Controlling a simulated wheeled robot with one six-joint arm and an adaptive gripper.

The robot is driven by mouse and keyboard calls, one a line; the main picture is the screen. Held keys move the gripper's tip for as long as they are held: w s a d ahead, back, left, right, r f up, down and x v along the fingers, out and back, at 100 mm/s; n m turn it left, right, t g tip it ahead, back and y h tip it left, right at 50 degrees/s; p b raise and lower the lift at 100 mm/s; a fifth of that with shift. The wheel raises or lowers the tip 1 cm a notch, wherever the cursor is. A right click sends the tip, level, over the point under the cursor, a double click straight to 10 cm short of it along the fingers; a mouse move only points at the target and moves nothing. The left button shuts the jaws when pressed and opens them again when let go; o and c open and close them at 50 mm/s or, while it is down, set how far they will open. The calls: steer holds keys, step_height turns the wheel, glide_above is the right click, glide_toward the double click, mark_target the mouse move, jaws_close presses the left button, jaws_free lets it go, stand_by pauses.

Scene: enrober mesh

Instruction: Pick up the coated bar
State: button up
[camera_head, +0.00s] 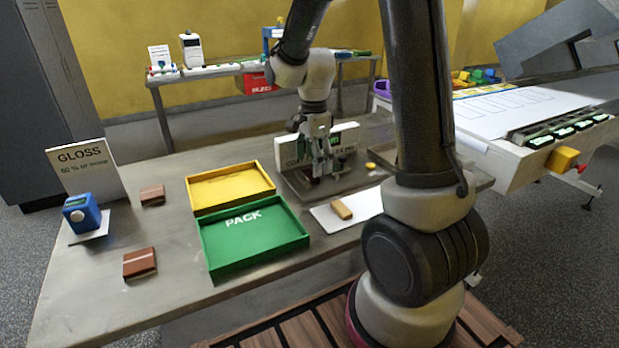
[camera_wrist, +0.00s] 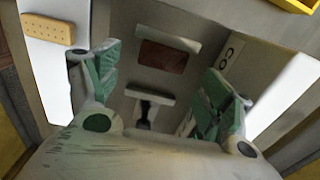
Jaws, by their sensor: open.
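A brown coated bar (camera_wrist: 163,57) lies on a grey surface in the wrist view, between and beyond my fingers. My gripper (camera_wrist: 161,68) is open, with a green-padded finger on either side and a gap to the bar. In the head view my gripper (camera_head: 323,172) points down over a dark grey plate (camera_head: 297,184) in front of a white sign. The bar there is mostly hidden by the fingers. Two other brown bars lie at the left, one farther back (camera_head: 152,195) and one nearer (camera_head: 139,263).
A green PACK tray (camera_head: 254,264) and a yellow tray (camera_head: 195,200) stand left of the plate. A tan bar (camera_head: 342,209) lies on a white sheet (camera_head: 364,204). A blue device (camera_head: 82,213) stands by the GLOSS sign (camera_head: 84,172). A white conveyor (camera_head: 500,111) is at right.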

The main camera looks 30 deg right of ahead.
mark_target(310, 177)
step_height(310, 177, down, 3)
steer(key=shift+d+f, duration=0.1)
steer(key=shift+f, duration=0.1)
steer(key=c, duration=0.9)
